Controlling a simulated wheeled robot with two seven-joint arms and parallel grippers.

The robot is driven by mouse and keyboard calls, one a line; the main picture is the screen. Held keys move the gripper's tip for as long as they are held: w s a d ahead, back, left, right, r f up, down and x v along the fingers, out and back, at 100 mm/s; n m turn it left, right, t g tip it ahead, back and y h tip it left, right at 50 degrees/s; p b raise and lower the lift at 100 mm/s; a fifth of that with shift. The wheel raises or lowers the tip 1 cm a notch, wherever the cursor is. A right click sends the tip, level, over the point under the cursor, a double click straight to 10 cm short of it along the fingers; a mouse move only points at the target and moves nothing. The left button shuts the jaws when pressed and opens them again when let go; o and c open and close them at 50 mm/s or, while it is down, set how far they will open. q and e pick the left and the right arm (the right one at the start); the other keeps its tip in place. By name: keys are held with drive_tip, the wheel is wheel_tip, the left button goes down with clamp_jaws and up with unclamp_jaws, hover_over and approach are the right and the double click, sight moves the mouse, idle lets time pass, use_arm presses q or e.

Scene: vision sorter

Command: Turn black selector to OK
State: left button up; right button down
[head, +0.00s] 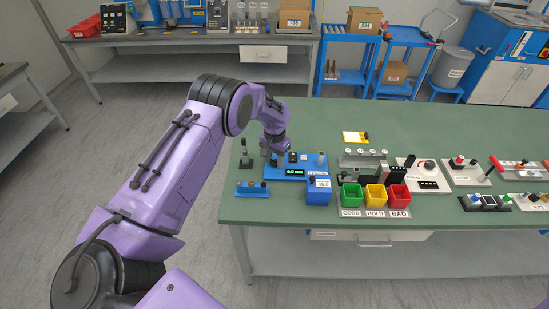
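My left arm reaches in from the left, and its gripper (272,156) is over the left end of the green table, at a blue device (297,173) with a small green-lit display. The fingers are small and partly hidden, so whether they are apart or touch anything is unclear. Small dark knobs and switches sit on several panels, including a white panel (421,176) and a low blue block (252,189). I cannot tell which one is the black selector, and no OK mark is readable. My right gripper is not in view.
The green table (340,228) has bare space along its front edge and far side. Green (351,196), yellow (375,198) and red (398,197) bins stand in a row, labelled GOOD, HOLD and BAD. A small blue box (318,191) is near the device.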

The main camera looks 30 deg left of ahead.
use_arm(q)
drive_tip(key=shift+o, duration=0.9)
drive_tip(key=shift+f, duration=0.1)
drive_tip(key=shift+w, duration=0.2)
wheel_tip(320, 180, up, 11)
drive_tip(key=b, duration=0.2)
drive_tip(key=shift+f, duration=0.2)
